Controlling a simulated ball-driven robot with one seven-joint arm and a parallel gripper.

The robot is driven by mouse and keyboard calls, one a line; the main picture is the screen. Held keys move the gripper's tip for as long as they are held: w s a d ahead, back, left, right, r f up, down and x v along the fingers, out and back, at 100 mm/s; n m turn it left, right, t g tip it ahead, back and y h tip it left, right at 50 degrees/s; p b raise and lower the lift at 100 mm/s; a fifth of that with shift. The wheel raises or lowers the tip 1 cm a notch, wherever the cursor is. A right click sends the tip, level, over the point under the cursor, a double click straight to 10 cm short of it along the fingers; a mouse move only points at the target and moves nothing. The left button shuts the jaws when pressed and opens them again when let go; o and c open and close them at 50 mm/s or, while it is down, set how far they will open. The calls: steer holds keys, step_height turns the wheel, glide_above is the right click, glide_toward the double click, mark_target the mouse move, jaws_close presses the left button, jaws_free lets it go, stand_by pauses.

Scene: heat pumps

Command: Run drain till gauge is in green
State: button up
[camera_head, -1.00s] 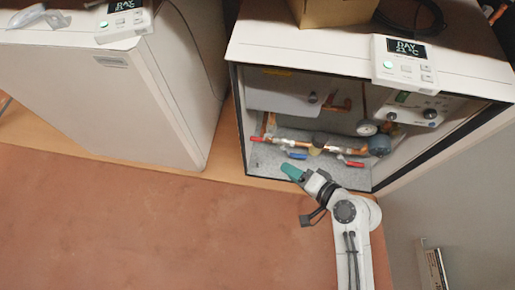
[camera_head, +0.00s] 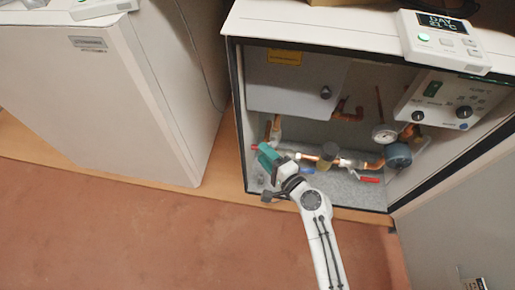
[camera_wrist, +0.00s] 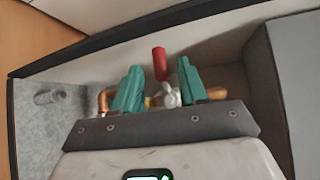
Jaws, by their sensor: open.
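My gripper (camera_head: 267,158) has teal fingers and is at the left front of the open heat pump cabinet (camera_head: 233,100). In the wrist view my gripper (camera_wrist: 158,88) is open, its fingers apart and empty. A red valve handle (camera_wrist: 160,64) shows beyond and between the fingers, on a pale valve body (camera_wrist: 171,96); I cannot tell whether they touch. In the head view my gripper mostly hides this handle. A blue handle (camera_head: 307,170) and another red handle (camera_head: 370,180) sit along the copper pipe. The round gauge (camera_head: 384,134) is at the right; its needle and green zone are too small to read.
A grey box (camera_head: 290,85) and a control panel (camera_head: 452,98) fill the cabinet's upper part. A blue-grey round part (camera_head: 397,156) is below the gauge. A thermostat (camera_head: 440,40) lies on top. A second closed unit (camera_head: 85,100) stands left; the floor in front is clear.

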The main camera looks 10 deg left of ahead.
steer(key=shift+b+x, duration=0.45)
steer(key=shift+x, duration=1.75)
jaws_close()
